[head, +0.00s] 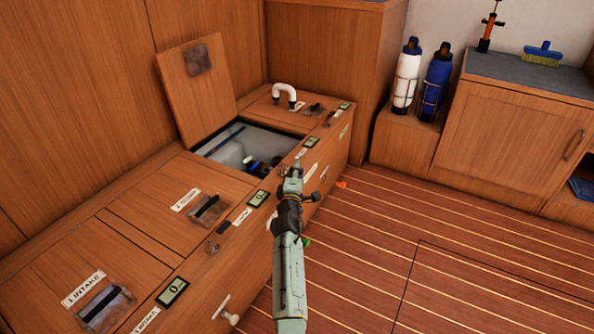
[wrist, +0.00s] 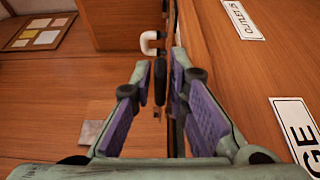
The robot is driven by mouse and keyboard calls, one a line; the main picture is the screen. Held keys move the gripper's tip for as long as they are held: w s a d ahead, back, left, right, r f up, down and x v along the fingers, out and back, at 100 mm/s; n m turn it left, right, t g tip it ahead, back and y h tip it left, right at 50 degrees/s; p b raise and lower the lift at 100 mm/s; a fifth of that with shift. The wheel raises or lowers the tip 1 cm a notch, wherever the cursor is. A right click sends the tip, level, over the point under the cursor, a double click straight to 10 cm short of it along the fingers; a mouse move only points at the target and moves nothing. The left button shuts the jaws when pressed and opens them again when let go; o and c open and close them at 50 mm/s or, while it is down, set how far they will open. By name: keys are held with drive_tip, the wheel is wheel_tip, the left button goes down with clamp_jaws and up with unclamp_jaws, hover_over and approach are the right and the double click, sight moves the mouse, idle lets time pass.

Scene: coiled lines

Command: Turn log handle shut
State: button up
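I cannot tell which fitting is the log handle; no readable label names it. In the head view an open bin (head: 232,143) in the wooden bench holds fittings with blue and dark parts (head: 254,165), partly hidden by the rim. My gripper (head: 292,176) is over the bench's front edge, beside this bin. In the wrist view my gripper (wrist: 156,75) is open, its purple-padded fingers apart. A dark upright piece (wrist: 160,82) shows between the fingers; I cannot tell whether they touch it. A white curved pipe (wrist: 150,42) shows beyond; it also stands on the bench in the head view (head: 285,95).
A raised wooden lid (head: 197,90) leans behind the open bin. Closed lids with dark latches (head: 209,209) lie to the left, one labelled "1 INTAKE" (head: 84,289). A white knob (head: 226,309) sticks out of the bench front.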

clamp_jaws()
drive_tip(key=shift+r, duration=0.1)
idle(0.5)
